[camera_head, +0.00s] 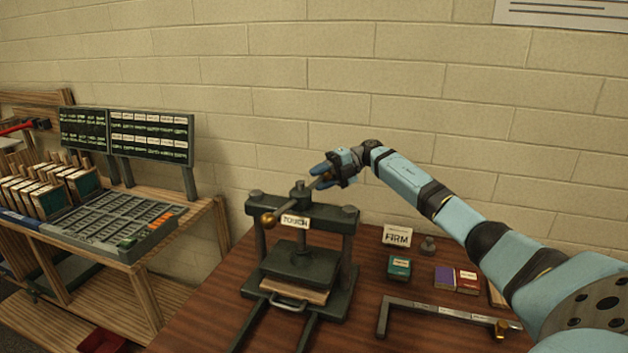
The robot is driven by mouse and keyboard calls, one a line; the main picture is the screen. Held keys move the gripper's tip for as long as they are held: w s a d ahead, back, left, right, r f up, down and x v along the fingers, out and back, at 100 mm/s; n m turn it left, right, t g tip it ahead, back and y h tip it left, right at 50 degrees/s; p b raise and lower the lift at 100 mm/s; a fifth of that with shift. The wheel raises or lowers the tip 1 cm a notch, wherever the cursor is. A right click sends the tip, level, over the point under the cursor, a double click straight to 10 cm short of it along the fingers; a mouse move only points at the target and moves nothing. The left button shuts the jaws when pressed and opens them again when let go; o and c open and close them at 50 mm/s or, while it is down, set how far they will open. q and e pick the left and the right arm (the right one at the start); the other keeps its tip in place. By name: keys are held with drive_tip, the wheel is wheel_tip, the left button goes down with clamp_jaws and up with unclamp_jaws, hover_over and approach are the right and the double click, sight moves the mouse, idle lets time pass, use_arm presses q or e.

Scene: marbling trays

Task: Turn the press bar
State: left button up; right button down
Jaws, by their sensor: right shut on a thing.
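The dark green press (346,245) stands on the brown wooden table. Its press bar (303,200) runs across the top of the screw, with a brass ball (267,220) at its near left end. My right gripper (324,176) is shut on the bar's far right end, by the other brass ball, which the fingers partly hide. A label reading "TOUCH" (295,221) is on the press front. A light board (302,291) lies under the press plate (300,264). My left gripper is not in view.
A "FIRM" card (397,236), a small grey weight (428,246), a green box (399,267) and purple and red boxes (456,279) lie right of the press. A metal angle bar (440,311) lies in front. A wooden bench with a tray (125,262) stands at left.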

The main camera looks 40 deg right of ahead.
drive_tip(key=shift+r, duration=0.1)
drive_tip(key=c, duration=0.8)
unclamp_jaws()
drive_tip(key=shift+o, duration=0.2)
drive_tip(key=b+v, duration=0.1)
drive_tip(key=v, duration=1.2)
drive_tip(key=shift+d+b, duration=0.35)
drive_tip(key=shift+b, duration=0.05)
drive_tip(key=shift+s+r, duration=0.1)
